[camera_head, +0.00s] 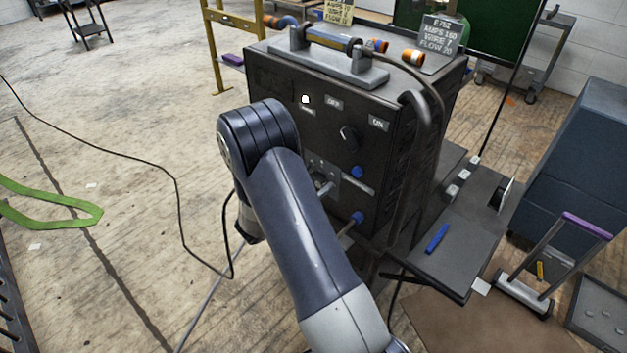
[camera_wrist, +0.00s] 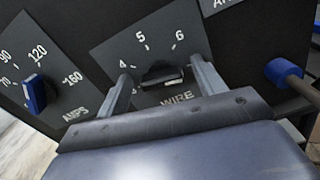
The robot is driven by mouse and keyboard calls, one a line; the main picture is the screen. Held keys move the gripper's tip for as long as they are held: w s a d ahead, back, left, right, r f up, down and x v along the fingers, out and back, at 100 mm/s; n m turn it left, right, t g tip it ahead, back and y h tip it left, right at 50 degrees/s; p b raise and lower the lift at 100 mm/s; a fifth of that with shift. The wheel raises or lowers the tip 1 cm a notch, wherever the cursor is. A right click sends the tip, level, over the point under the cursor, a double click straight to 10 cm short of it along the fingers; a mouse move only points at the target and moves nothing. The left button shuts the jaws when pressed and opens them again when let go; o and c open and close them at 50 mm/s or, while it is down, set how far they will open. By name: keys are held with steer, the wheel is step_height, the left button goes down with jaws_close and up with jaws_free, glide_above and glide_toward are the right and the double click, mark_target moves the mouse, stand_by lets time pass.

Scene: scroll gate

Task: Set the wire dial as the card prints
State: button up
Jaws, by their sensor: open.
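The wire dial (camera_wrist: 185,33) is a dark plate lettered WIRE, with 4, 5 and 6 readable. Its black knob (camera_wrist: 162,76) sits between the two fingers of my gripper (camera_wrist: 163,84), which are open, one on each side. I cannot tell whether they touch the knob or which number it points to. In the head view my arm hides the dial and gripper. A grey card (camera_head: 441,36) on top of the black machine (camera_head: 290,75) seems to read AMPS 160, WIRE 7, FLOW 20. A yellow card (camera_head: 338,11) behind it is only partly readable.
An AMPS dial with a blue knob (camera_wrist: 34,94) is left of the wire dial. A blue-ended rod (camera_wrist: 284,72) sticks out on the right. A side shelf (camera_head: 455,255) with a blue item (camera_head: 438,239) stands right of the machine. A cable (camera_head: 175,180) crosses the open floor at left.

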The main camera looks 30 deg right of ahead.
steer(key=c, duration=1)
steer(key=shift+n+p, duration=0.3)
steer(key=shift+n, duration=0.1)
steer(key=n+p, duration=0.2)
steer(key=n, duration=0.2)
steer(key=shift+w+r+n, duration=0.1)
steer(key=shift+n, duration=0.2)
steer(key=shift+w+a+n+p, duration=0.1)
steer(key=shift+n+p, duration=1.15)
steer(key=shift+n, duration=0.95)
steer(key=o, duration=1)
steer(key=shift+a+f, duration=0.1)
steer(key=shift+f, duration=0.1)
